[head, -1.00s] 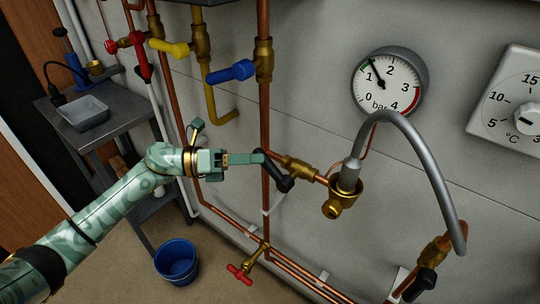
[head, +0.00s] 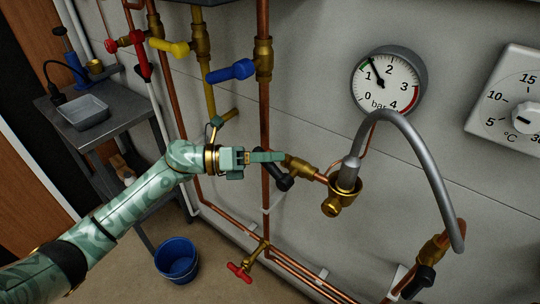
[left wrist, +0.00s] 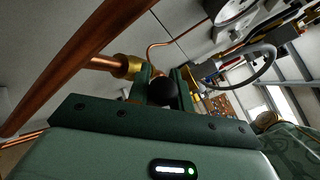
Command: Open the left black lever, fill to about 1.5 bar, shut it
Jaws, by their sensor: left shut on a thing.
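The left black lever (head: 278,177) sits on the brass valve (head: 298,168) left of the grey hose. My left gripper (head: 270,157) is at this lever, its fingers across the lever's upper part and hiding some of it. In the left wrist view the black lever (left wrist: 163,92) shows between the two fingers, which are shut on it. I cannot tell the lever's exact angle to its pipe. The pressure gauge (head: 389,83) has its needle between 1 and 2, near 1.5, by the green mark. My right gripper is not in view.
A grey hose (head: 418,145) arches right to a second black lever (head: 424,279). Blue (head: 231,71) and yellow (head: 169,47) handles are above my arm. A red-handled tap (head: 239,271) and blue bucket (head: 176,260) are below. A thermostat dial (head: 524,118) is at right.

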